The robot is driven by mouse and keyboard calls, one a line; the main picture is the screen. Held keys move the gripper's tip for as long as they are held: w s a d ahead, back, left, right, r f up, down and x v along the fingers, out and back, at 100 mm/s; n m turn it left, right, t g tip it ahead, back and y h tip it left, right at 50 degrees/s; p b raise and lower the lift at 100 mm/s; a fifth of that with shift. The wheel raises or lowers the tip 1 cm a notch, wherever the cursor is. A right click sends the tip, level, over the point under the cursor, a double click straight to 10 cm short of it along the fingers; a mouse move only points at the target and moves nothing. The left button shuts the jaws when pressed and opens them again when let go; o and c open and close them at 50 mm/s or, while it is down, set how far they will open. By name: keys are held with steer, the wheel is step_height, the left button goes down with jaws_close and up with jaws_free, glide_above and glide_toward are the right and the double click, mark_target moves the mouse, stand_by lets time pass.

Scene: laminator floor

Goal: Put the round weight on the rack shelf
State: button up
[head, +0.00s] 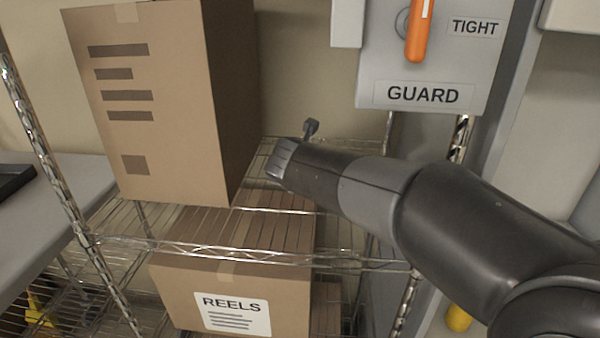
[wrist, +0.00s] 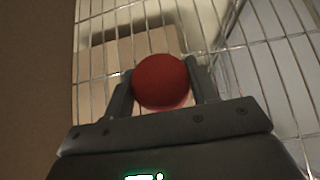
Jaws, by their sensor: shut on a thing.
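The round weight (wrist: 161,82) is a red, rounded thing between the two fingers of my gripper (wrist: 160,90) in the wrist view. The fingers are shut on its sides. Behind it the wire rack shelf (wrist: 95,65) shows. In the head view my gripper (head: 283,160) is over the right part of the rack shelf (head: 340,232), to the right of a tall carton. The weight is hidden there behind my wrist. I cannot tell whether the weight touches the wires.
The tall brown carton (head: 150,110) fills the shelf's left part, close to my gripper. A REELS carton (head: 180,290) stands on the level below. A grey machine with a GUARD panel (head: 430,70) and an orange handle (head: 418,35) is at the right. The shelf's front right looks free.

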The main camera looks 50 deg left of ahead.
steer(key=o, duration=1.2)
steer(key=shift+f, duration=0.15)
steer(key=shift+s+d+r, duration=0.15)
steer(key=shift+r, duration=0.2)
steer(key=v, duration=1.1)
steer(key=shift+s+d, duration=0.15)
steer(key=shift+d, duration=0.05)
steer(key=shift+r, duration=0.1)
